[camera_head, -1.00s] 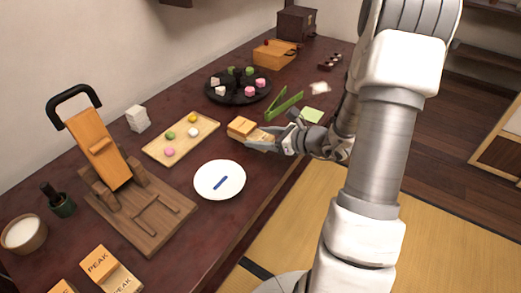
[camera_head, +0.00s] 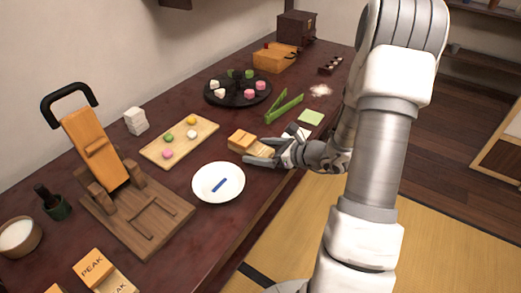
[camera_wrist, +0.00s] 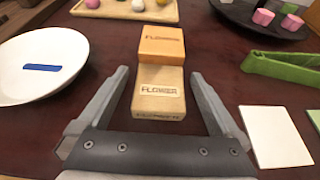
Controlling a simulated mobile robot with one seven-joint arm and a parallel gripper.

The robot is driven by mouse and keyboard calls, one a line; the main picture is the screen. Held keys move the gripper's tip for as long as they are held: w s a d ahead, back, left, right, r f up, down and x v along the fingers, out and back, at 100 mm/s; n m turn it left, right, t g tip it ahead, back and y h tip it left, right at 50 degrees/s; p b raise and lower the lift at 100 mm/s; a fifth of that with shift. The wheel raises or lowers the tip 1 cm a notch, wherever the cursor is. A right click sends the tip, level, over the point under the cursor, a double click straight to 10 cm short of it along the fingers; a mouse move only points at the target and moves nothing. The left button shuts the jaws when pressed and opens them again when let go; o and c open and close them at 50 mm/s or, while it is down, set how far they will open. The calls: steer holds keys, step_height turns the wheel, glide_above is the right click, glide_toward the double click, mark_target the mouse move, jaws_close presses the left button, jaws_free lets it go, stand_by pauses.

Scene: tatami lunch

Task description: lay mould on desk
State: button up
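The mould is two wooden blocks marked FLOWER, lying flat on the dark red desk (camera_head: 232,226). In the wrist view the orange block (camera_wrist: 161,43) lies just beyond the paler block (camera_wrist: 159,92); the two look touching or nearly so. In the head view the orange block (camera_head: 241,139) is left of the pale one (camera_head: 257,150). My gripper (camera_wrist: 160,74) is open, its fingers on either side of the pale block with visible gaps. In the head view my gripper (camera_head: 257,153) is low over the desk, partly hiding the pale block.
A white plate (camera_head: 232,175) with a blue strip is close on the left. Green tongs (camera_head: 283,107), a green square (camera_head: 311,117) and a white square (camera_wrist: 274,136) lie on the right. A sweets tray (camera_head: 160,155) and dark round tray (camera_head: 238,99) stand behind.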

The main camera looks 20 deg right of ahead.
steer(key=shift+r, duration=0.2)
steer(key=p+v, duration=0.3)
steer(key=v, duration=0.9)
steer(key=shift+f, duration=0.1)
